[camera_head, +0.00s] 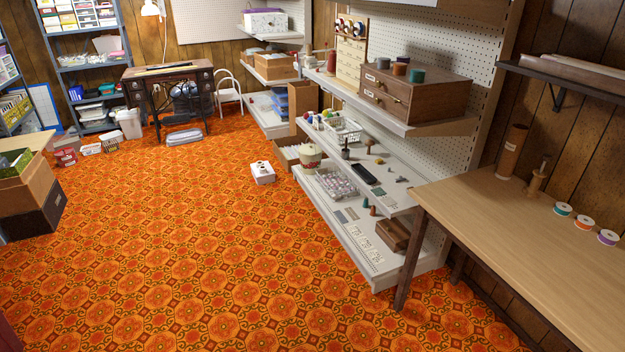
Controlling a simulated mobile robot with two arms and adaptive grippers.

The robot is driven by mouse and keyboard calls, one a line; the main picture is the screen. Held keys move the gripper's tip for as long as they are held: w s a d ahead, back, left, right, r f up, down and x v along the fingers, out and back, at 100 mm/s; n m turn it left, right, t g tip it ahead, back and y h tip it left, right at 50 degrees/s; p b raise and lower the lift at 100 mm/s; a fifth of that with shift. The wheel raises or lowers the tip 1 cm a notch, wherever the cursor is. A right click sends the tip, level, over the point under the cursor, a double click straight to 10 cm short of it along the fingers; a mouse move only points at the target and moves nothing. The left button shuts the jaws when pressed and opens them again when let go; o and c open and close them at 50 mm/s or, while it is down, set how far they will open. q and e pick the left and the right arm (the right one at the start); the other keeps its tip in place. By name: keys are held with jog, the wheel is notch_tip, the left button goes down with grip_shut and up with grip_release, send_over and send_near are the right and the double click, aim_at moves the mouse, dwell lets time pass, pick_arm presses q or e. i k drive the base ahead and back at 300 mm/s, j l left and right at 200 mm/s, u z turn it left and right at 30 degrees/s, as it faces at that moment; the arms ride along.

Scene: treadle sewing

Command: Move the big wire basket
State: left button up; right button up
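Two white wire baskets show on the pegboard shelf unit to the right of the middle. One wire basket (343,130) stands on the middle shelf and seems to hold a few small items. The other wire basket (336,185) is on the bottom shelf and is filled with many small pale and pinkish items. I cannot tell for sure which is the big one. Neither of my grippers is in view.
A wooden table (500,215) with thread spools stands at the right, close to the shelf unit (365,262). A white box (262,172) sits on the patterned carpet. Cardboard boxes (30,200) are at the left. The carpet between is clear.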

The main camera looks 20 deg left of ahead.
aim_at(336, 185)
jog(key=i+j+u, duration=0.55)
jog(key=i, duration=0.4)
jog(key=i+j+u, duration=0.25)
jog(key=i, duration=0.25)
jog(key=i+u, duration=0.25)
jog(key=i, duration=0.25)
jog(key=i+j+z, duration=0.1)
jog(key=i+z, duration=0.4)
jog(key=i+j+z, duration=0.25)
jog(key=z, duration=0.25)
jog(key=i+j+z, duration=0.75)
jog(key=j+z, duration=0.25)
jog(key=i+j+z, duration=0.15)
jog(key=j+z, duration=0.35)
jog(key=j, duration=0.15)
